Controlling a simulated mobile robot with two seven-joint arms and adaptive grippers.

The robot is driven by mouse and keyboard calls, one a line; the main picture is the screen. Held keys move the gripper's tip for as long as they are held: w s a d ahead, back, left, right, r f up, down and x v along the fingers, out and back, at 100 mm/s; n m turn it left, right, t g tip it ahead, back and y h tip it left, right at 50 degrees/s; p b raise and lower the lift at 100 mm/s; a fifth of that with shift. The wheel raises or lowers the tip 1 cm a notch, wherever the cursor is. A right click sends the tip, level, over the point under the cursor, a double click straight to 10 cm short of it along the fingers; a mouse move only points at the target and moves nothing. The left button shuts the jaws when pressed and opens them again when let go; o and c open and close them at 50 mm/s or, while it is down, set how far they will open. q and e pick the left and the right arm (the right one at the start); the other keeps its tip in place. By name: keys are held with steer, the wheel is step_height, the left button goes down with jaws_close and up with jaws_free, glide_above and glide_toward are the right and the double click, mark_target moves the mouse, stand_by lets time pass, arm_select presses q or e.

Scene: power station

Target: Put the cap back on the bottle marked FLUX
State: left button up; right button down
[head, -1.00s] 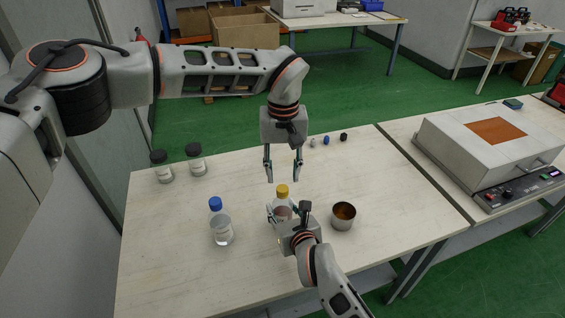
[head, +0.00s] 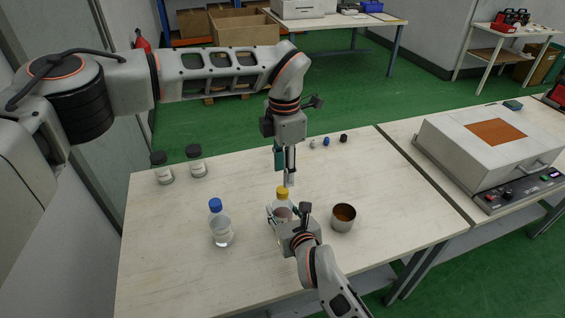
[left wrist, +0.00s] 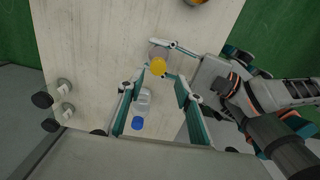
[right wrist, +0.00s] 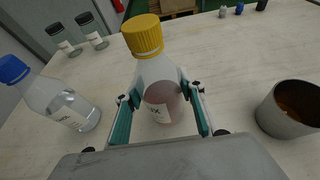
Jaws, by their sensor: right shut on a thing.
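The FLUX bottle (right wrist: 162,100) stands on the table, clear with pinkish contents; the end of its label reads "UX" in the right wrist view. A yellow cap (head: 282,192) sits on its neck and looks upright; I cannot tell how tightly it is seated. My right gripper (right wrist: 160,92) is shut around the bottle's body. My left gripper (head: 286,176) points down just above the cap, apart from it. In the left wrist view its fingers (left wrist: 163,84) are spread and empty, with the yellow cap (left wrist: 158,66) showing near the tips.
A blue-capped bottle (head: 221,230) stands left of the FLUX bottle, and a metal cup (head: 343,217) stands right. Two black-capped jars (head: 197,162) are at the back left. Several small caps (head: 326,142) lie at the back edge. A hotplate-like box (head: 475,150) is on the right.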

mark_target(282, 189)
arm_select(q)
steer(key=n, duration=0.7)
steer(key=shift+r, duration=0.25)
steer(key=n, duration=0.6)
steer(key=shift+r, duration=0.15)
steer(key=n, duration=0.3)
steer(key=shift+a+r+n, duration=0.1)
steer(key=shift+r+n, duration=0.05)
steer(key=shift+n, duration=0.15)
steer(key=n, duration=0.3)
steer(key=shift+w+r+n, duration=0.1)
steer(key=shift+n, duration=0.2)
steer(key=n, duration=0.6)
steer(key=shift+a+r, duration=0.1)
steer(key=shift+r, duration=0.1)
steer(key=shift+f, duration=4)
